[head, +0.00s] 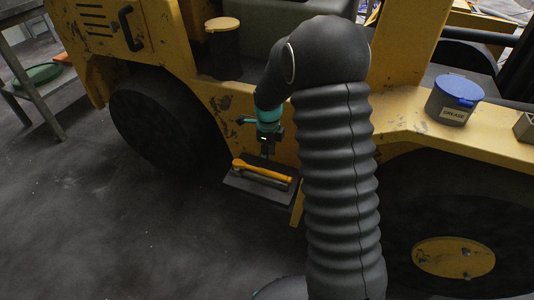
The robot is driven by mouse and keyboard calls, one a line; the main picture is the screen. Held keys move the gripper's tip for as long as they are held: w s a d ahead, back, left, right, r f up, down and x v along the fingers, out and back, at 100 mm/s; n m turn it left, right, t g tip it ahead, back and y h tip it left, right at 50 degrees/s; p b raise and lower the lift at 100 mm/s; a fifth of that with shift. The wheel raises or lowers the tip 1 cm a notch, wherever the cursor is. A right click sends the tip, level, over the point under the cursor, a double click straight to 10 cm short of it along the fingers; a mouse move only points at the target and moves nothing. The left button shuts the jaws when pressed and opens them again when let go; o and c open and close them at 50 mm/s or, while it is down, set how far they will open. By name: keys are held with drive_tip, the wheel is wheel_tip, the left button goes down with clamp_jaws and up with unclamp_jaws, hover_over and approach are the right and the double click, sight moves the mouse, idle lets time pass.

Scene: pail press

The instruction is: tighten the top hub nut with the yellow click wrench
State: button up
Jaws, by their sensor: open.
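The yellow click wrench (262,172) lies on the dark step (258,188) at the side of the yellow vehicle. My gripper (265,154) is open and points down just above the wrench's middle; I cannot tell whether it touches it. The yellow hub (430,256) of the dark wheel is at the lower right. The top hub nut (466,252) shows small and dark on its right part, with another nut (467,275) below it. My arm stands between the wrench and the hub in this view.
A grey pail with a blue lid, labelled GREASE (453,100), stands on the yellow fender. A dark container with a yellow lid (222,24) stands on the vehicle farther left. A bench (38,88) is at the far left. The floor at the lower left is clear.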

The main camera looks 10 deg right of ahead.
sight(268, 171)
drive_tip(key=shift+f+b, duration=2.65)
drive_tip(key=shift+f, duration=1.45)
drive_tip(key=shift+c, duration=0.4)
clamp_jaws()
drive_tip(key=shift+w, duration=0.1)
drive_tip(key=shift+r, duration=0.25)
drive_tip(key=shift+r+p, duration=1.7)
drive_tip(key=shift+r, duration=0.7)
